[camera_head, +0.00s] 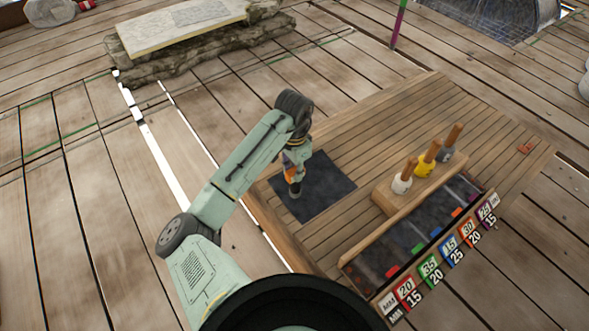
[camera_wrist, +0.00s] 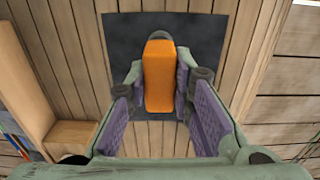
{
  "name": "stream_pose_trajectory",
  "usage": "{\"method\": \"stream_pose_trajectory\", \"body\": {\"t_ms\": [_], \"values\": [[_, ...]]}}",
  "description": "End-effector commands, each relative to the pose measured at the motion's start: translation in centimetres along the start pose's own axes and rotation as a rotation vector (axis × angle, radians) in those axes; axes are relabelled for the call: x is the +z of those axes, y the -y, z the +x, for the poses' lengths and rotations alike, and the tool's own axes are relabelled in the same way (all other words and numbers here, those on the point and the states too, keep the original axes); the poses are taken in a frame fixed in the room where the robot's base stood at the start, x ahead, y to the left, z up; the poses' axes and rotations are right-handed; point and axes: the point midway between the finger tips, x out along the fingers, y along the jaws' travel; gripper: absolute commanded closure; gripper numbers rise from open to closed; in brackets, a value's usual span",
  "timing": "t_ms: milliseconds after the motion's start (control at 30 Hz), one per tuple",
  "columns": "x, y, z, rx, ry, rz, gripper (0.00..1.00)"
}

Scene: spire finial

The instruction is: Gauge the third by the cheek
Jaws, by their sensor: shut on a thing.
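My gripper (camera_head: 294,180) is low over a dark square mat (camera_head: 330,187) on the slatted wooden table. It is shut on an orange block-shaped piece (camera_wrist: 159,75), seen between its purple pads in the wrist view. A dark grey rounded end (camera_wrist: 158,36) shows just beyond the orange piece, over the mat (camera_wrist: 205,30). I cannot tell whether it touches the mat. A wooden stand (camera_head: 383,197) to the right holds three wooden-handled pieces: a white one (camera_head: 401,185), a yellow one (camera_head: 425,167) and a grey-blue one (camera_head: 446,154).
A long dark tray (camera_head: 405,250) with coloured tabs lies in front of the stand. Coloured number labels (camera_head: 450,250) marked MM run along its front edge. A small red piece (camera_head: 525,148) lies at the table's right corner. The table behind the mat is clear.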

Motion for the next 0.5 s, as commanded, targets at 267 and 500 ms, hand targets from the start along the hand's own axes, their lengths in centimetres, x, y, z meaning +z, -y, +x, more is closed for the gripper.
{"method": "stream_pose_trajectory", "body": {"t_ms": [267,500], "values": [[0.0,0.0,0.9,-0.001,-0.001,-0.001,1.00],[0.0,0.0,1.7,0.000,-0.001,-0.001,1.00]]}}
